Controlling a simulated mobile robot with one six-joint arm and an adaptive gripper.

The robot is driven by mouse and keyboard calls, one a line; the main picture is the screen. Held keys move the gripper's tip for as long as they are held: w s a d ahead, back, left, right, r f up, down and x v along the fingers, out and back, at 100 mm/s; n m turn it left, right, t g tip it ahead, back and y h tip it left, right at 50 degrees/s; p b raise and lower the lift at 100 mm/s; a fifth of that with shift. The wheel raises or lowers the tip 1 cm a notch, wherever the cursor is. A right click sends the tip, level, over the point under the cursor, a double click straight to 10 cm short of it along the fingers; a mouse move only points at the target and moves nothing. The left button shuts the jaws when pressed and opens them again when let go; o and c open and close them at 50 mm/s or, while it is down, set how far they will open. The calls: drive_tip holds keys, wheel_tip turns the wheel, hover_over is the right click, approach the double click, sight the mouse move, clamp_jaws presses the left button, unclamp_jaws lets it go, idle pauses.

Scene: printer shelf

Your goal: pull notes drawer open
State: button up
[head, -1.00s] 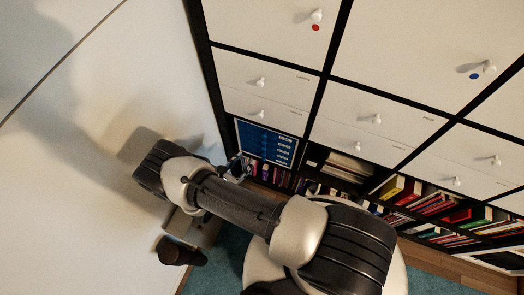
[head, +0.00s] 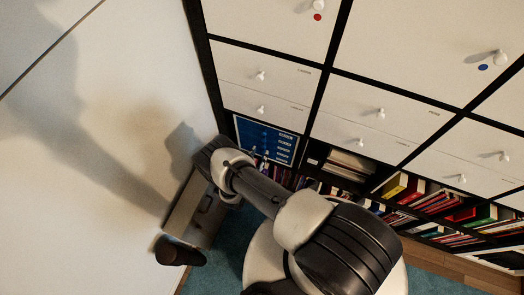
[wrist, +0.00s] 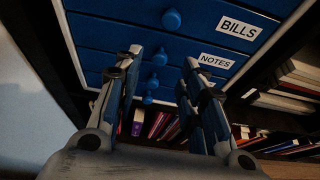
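The blue drawer unit (head: 270,138) sits in a shelf cubby, below the white drawers. In the wrist view, the notes drawer (wrist: 195,72) carries a NOTES label (wrist: 216,60) and a round blue knob (wrist: 160,58). It looks shut, flush with its neighbours. My gripper (wrist: 162,57) is open. Its fingertips appear on either side of the notes knob, with clear gaps; I cannot tell how deep they reach. In the head view my gripper (head: 260,154) is small, in front of the unit, partly hidden by my wrist.
The bills drawer knob (wrist: 172,19) is above, and more blue knobs (wrist: 153,80) are below. Books (wrist: 155,125) stand beneath the unit. A white wall (head: 80,150) is close on the left. A grey box (head: 195,210) stands by it on the floor.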

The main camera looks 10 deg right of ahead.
sight(263, 147)
drive_tip(key=shift+b+x, duration=0.5)
drive_tip(key=shift+x, duration=1.85)
clamp_jaws()
